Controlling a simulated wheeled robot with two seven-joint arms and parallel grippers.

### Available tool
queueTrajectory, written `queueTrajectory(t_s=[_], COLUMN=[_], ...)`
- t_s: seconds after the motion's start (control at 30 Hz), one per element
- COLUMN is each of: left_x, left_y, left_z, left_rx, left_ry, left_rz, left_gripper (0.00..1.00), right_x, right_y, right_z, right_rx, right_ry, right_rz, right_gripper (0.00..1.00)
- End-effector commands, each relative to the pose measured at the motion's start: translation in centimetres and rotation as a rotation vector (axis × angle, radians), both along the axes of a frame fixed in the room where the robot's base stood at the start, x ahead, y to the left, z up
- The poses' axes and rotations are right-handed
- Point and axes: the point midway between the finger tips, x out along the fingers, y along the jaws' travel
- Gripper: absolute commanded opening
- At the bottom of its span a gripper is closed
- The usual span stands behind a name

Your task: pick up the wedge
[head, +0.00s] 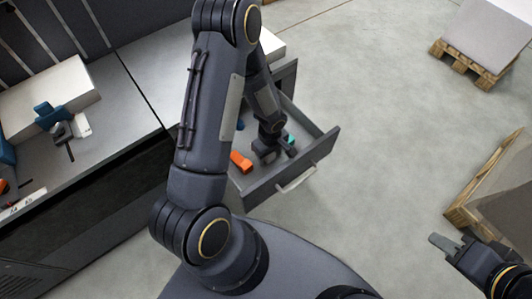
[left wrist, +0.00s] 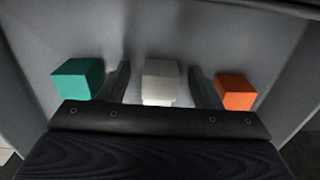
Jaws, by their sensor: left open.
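My left gripper (head: 274,152) is low inside the open drawer (head: 308,162), pointing down. In the left wrist view its open fingers (left wrist: 162,88) stand on either side of a white block (left wrist: 160,82), with a gap on each side. A teal block (left wrist: 78,78) lies outside the left finger and an orange block (left wrist: 236,91) outside the right one. The orange block (head: 240,162) and a bit of the teal block (head: 291,139) show in the head view; the gripper hides the white one. I cannot tell which is the wedge. My right gripper (head: 452,243) is far from the drawer.
The drawer walls stand close around the gripper. A counter (head: 110,125) with a white box (head: 50,95) and blue and grey parts is at left. Pallets (head: 470,65) stand at right. The floor between is clear.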

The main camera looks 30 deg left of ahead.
Motion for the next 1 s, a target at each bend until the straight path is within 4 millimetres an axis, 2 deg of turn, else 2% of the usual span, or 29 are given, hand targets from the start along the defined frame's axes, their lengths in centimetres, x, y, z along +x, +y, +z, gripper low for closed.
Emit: queueTrajectory(t_s=[0.07, 0.4, 0.67, 0.77, 1.0], left_x=[0.0, 0.0, 0.0, 0.0, 0.1], left_y=[0.0, 0.0, 0.0, 0.0, 0.0], left_z=[0.0, 0.0, 0.4, 1.6, 6.6], left_rx=[0.000, 0.000, 0.000, 0.001, 0.001], left_ry=[0.000, 0.001, 0.000, -0.001, -0.004], left_rz=[0.000, 0.000, 0.000, 0.000, 0.000], left_gripper=[0.54, 0.10, 0.09, 0.09, 0.09], right_x=[0.0, 0.0, 0.0, 0.0, 0.0], right_y=[0.0, 0.0, 0.0, 0.0, 0.0], right_z=[0.0, 0.0, 0.2, 0.8, 2.8], right_rx=[0.000, 0.000, 0.000, 0.000, 0.000], right_ry=[0.000, 0.000, 0.000, 0.000, 0.000], right_rz=[0.000, 0.000, 0.000, 0.000, 0.000], right_gripper=[0.33, 0.33, 0.33, 0.33, 0.33])
